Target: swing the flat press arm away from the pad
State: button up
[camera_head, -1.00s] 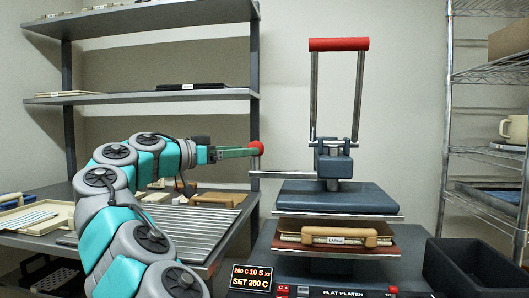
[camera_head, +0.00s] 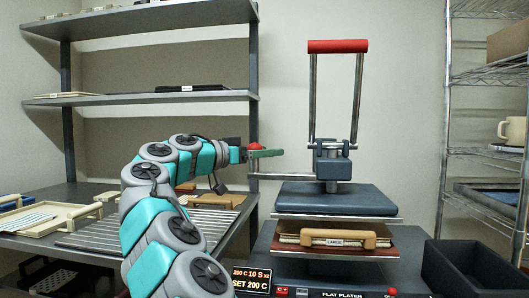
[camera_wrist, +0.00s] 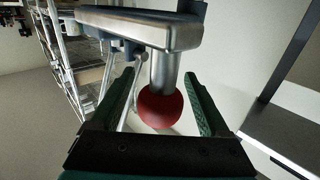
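The flat press stands right of centre in the head view. Its dark blue upper platen (camera_head: 335,195) is over the lower pad (camera_head: 385,250), with a gap between them. A metal arm (camera_head: 285,176) reaches left from the press head and carries a red knob (camera_head: 254,146), also seen in the wrist view (camera_wrist: 160,108). My gripper (camera_head: 277,153) is open around the knob. In the wrist view, its green fingers (camera_wrist: 160,78) lie either side of the knob and its metal post, with gaps visible on both sides. The red press handle (camera_head: 338,46) stands raised.
A tan-handled piece labelled LARGE (camera_head: 338,240) sits between platen and pad. A black bin (camera_head: 470,270) and wire rack (camera_head: 485,150) stand right. A grey shelf (camera_head: 160,97) and ribbed tray (camera_head: 95,236) are left. A control display (camera_head: 251,280) is in front.

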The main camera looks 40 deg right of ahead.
grip_shut()
dwell(0.4)
dwell(0.4)
